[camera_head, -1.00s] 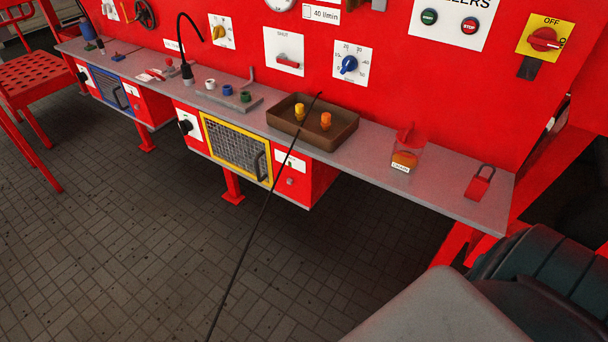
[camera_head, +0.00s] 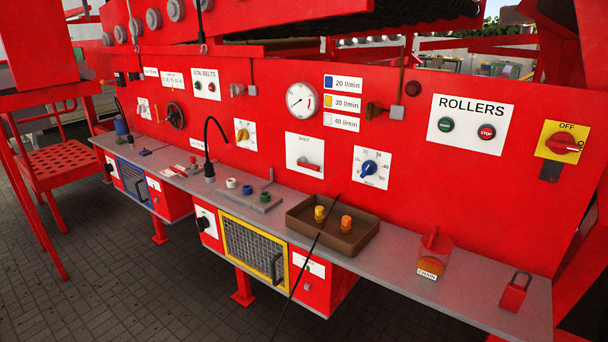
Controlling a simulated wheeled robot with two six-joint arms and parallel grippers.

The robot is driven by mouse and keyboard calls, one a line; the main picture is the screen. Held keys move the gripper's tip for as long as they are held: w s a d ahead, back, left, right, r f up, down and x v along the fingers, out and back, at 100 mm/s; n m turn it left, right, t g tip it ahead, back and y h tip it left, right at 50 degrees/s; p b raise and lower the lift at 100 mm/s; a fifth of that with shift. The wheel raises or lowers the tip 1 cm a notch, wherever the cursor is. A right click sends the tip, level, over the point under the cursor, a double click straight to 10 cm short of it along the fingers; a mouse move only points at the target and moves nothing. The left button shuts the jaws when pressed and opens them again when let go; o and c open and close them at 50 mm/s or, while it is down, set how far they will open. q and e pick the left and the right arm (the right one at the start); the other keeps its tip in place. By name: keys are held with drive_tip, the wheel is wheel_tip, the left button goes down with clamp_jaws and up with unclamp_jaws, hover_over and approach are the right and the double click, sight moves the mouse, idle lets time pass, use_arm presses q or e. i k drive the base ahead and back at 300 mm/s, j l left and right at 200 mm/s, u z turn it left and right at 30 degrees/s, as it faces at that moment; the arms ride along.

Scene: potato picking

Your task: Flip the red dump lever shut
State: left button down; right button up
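A white plate (camera_head: 306,155) is fixed to the red panel near the middle of the head view. Its small label appears to read SHUT. A red lever (camera_head: 310,165) is mounted on this plate and lies nearly level, its handle toward the right. No other lever position mark can be made out on the plate. Neither of my grippers shows in the head view.
A grey shelf (camera_head: 398,258) runs below the panel. A thin black rod (camera_head: 310,250) crosses before the tray. A blue dial (camera_head: 369,168) is beside the plate.

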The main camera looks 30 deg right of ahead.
sight(302, 162)
drive_tip(key=i+j, duration=0.1)
drive_tip(key=i, duration=0.4)
drive_tip(key=z, duration=1.45)
